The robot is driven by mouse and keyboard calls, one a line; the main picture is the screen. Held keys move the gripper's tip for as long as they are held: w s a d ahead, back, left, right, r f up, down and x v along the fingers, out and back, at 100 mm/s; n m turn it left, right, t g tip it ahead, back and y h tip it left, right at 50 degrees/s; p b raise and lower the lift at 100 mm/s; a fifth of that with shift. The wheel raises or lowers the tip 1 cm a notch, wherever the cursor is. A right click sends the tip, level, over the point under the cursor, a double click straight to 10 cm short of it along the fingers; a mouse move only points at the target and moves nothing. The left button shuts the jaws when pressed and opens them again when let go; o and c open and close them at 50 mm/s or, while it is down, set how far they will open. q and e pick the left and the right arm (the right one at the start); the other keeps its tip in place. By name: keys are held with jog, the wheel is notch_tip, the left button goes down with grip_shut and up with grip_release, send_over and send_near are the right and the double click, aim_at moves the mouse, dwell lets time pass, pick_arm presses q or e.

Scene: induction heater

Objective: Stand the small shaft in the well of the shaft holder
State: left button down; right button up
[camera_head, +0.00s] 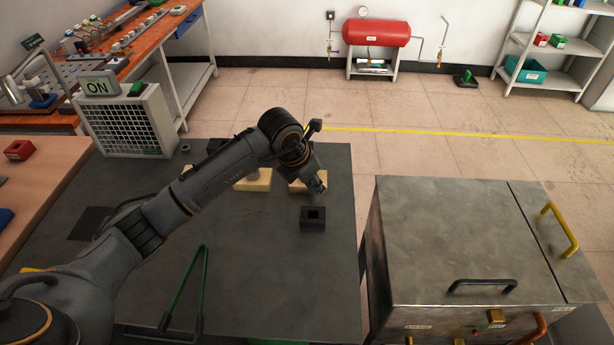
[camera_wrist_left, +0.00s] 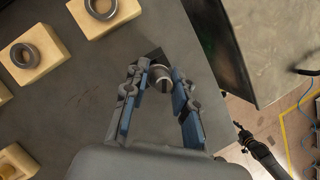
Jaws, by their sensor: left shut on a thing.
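The shaft holder (camera_head: 313,224) is a small black block with a dark square opening on top, near the right edge of the grey table. My left gripper (camera_head: 317,186) shows just behind and above it in the head view, partly hidden by its own wrist. In the left wrist view, the left gripper (camera_wrist_left: 161,77) is shut on the small shaft (camera_wrist_left: 160,82), a short grey metal cylinder seen end-on between the fingertips. Part of the black holder (camera_wrist_left: 153,53) shows beyond the shaft. The shaft looks outside the opening; its exact height above it is unclear.
Pale blocks with metal rings (camera_wrist_left: 35,58) stand left of the gripper in the wrist view; one block (camera_head: 255,181) shows behind the arm. Green tongs (camera_head: 185,290) lie in front. A metal cabinet (camera_head: 450,225) stands right of the table, across a gap.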

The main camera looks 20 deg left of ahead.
aim_at(312, 197)
pick_arm(q)
jog(key=shift+w+a+f+b, duration=0.1)
jog(key=shift+f+b, duration=0.1)
jog(key=shift+f, duration=0.15)
jog(key=shift+a+f+b, duration=0.1)
jog(key=shift+f+b, duration=0.05)
jog(key=shift+f, duration=0.55)
jog(key=shift+d+f+b, duration=0.2)
jog(key=shift+f+b, duration=0.85)
jog(key=shift+f, duration=0.35)
pick_arm(e)
jog(key=shift+s+f, duration=0.1)
jog(key=shift+f, duration=1.35)
pick_arm(q)
jog(key=shift+a, duration=0.1)
pick_arm(e)
jog(key=shift+a+f, duration=0.15)
jog(key=shift+a, duration=0.25)
pick_arm(q)
jog(key=shift+b, duration=0.3)
pick_arm(e)
jog(key=shift+f, duration=0.2)
jog(key=shift+d, duration=0.25)
jog(key=shift+f, duration=0.15)
